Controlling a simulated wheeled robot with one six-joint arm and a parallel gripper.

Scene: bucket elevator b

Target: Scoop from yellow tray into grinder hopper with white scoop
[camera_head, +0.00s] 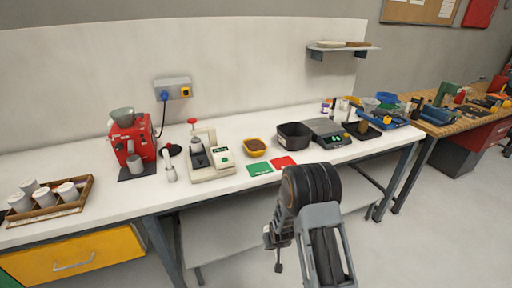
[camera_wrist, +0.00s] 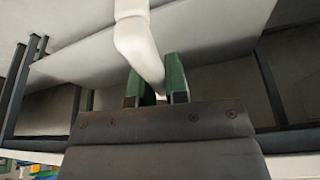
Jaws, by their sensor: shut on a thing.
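The yellow tray (camera_head: 255,148) holds brown contents on the white bench, right of the middle scale. The red grinder (camera_head: 132,141) stands at the bench's left part, with a grey bowl-shaped hopper (camera_head: 122,115) on top. In the wrist view my gripper (camera_wrist: 155,86) has its green fingers shut on a white, rounded piece, which looks like the handle of the white scoop (camera_wrist: 135,42). It runs up out of the frame, so its bowl is hidden. In the head view my gripper is low, in front of the bench edge, mostly hidden by my arm.
A white scale device (camera_head: 210,160) stands between grinder and tray. Green (camera_head: 260,169) and red (camera_head: 284,162) cards lie before the tray. A black bin (camera_head: 294,135) and a dark scale (camera_head: 328,132) stand to the right. A wooden tray of white cups (camera_head: 75,204) is far left.

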